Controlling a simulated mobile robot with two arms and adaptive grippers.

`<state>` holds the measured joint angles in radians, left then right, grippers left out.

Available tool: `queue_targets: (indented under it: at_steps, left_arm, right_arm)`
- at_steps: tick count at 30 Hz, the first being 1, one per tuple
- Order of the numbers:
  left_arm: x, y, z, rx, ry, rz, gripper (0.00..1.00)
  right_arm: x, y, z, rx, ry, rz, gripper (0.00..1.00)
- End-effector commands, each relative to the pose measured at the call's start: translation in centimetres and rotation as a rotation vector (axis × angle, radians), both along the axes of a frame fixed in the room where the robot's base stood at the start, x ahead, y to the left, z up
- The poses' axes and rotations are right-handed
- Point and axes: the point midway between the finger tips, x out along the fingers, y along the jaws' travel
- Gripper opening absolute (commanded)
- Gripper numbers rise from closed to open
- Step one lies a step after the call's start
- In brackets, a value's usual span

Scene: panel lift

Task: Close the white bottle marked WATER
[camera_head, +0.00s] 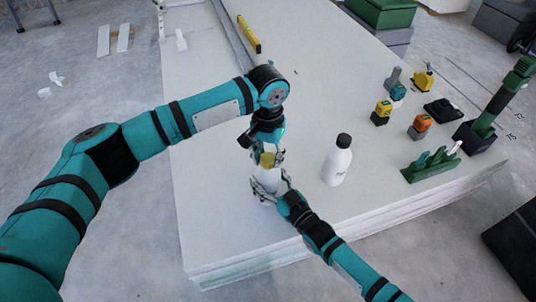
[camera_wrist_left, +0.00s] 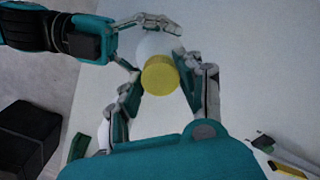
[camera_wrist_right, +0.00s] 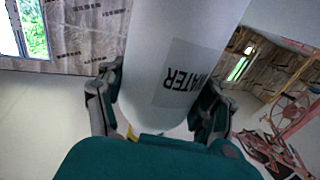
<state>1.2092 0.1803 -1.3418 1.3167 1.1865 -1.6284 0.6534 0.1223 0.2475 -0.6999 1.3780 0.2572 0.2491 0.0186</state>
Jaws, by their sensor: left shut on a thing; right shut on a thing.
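The white bottle (camera_head: 266,181) stands near the front of the white panel stack. The right wrist view shows its WATER label (camera_wrist_right: 182,82) upside down. My right gripper (camera_head: 270,186) is shut around the bottle's body from the front right. A yellow cap (camera_head: 267,159) is at the bottle's top; it also shows in the left wrist view (camera_wrist_left: 160,77). My left gripper (camera_head: 266,152) comes from above and is shut on the cap's sides. The cap lines up with the bottle, but I cannot tell whether it is seated; the neck is hidden.
A second white bottle with a black cap (camera_head: 337,160) stands to the right. Several small tools, a green rack (camera_head: 431,166) and a dark holder with a green tool (camera_head: 482,133) are farther right. A yellow level (camera_head: 249,35) lies at the back. The middle of the panel (camera_head: 310,100) is clear.

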Motion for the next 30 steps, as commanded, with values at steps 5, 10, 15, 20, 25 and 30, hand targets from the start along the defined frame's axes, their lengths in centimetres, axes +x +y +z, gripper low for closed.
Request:
queue_targets:
  at_steps: [5,10,15,20,25,30]
  left_arm:
    - [-0.04,-0.01,-0.05,-0.001,0.001,-0.382,0.00]
    - [-0.03,0.01,-0.06,-0.001,0.001,-0.750,0.00]
    - [0.01,0.05,-0.06,0.001,0.000,-1.120,0.00]
    - [0.03,0.06,-0.08,0.001,0.000,-1.411,0.00]
    - [0.04,0.07,-0.08,0.001,0.000,-1.449,0.00]
    - [0.04,0.06,-0.08,0.001,0.000,-1.448,0.55]
  right_arm:
    - [0.01,-0.01,-0.01,0.001,0.001,0.000,0.00]
    - [0.01,-0.01,0.00,0.001,0.001,0.000,0.00]
    - [0.01,-0.01,0.00,0.001,0.001,0.000,0.00]
    - [0.01,-0.01,0.00,0.001,0.001,0.000,0.00]
    - [0.01,-0.01,0.00,0.001,0.001,0.000,0.00]
    - [0.01,-0.01,0.00,0.001,0.001,0.000,0.00]
